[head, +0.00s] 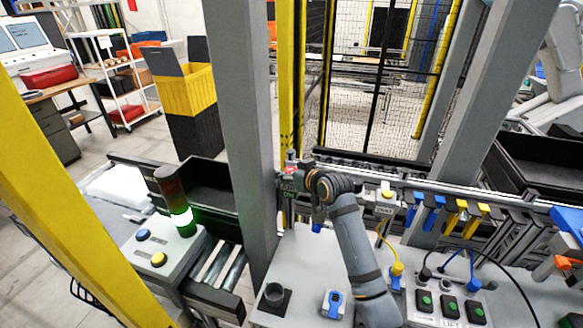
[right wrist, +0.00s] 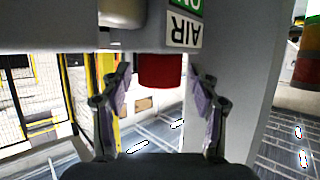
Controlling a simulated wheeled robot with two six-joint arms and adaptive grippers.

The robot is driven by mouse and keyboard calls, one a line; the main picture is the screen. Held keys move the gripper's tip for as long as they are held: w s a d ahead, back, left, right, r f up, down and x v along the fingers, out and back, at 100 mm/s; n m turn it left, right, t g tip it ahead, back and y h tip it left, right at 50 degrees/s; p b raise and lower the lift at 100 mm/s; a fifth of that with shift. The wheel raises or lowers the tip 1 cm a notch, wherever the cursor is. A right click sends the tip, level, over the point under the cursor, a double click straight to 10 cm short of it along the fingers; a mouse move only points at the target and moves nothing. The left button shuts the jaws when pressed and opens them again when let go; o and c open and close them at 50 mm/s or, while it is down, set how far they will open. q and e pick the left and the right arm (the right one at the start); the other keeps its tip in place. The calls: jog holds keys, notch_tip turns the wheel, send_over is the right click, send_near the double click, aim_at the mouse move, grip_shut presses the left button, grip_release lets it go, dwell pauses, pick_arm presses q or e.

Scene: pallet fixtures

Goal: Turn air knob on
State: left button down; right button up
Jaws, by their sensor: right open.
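The red air knob (right wrist: 160,71) hangs under a pale housing in the right wrist view. Beside it are an upside-down white AIR label (right wrist: 183,29) and a green label (right wrist: 188,5). My right gripper (right wrist: 160,84) is open, with one finger on each side of the knob and visible gaps between. In the head view, my right gripper (head: 299,183) is at the grey post, by the rail, and largely hides the air unit there. My left gripper is not in view.
A grey post (head: 242,110) stands just left of my right gripper. A signal tower (head: 176,200) glows green on a button box at left.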

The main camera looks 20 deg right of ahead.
jog(key=c, duration=1.2)
jog(key=n+y+b, duration=0.1)
jog(key=n+g+y, duration=0.1)
jog(key=shift+f+y+b, duration=0.25)
jog(key=shift+y+b, duration=0.05)
jog(key=shift+b, duration=0.05)
jog(key=shift+r+n+y, duration=0.15)
jog(key=shift+n+y, duration=0.15)
jog(key=shift+n, duration=0.2)
jog(key=o, duration=1.2)
jog(key=shift+r, duration=0.1)
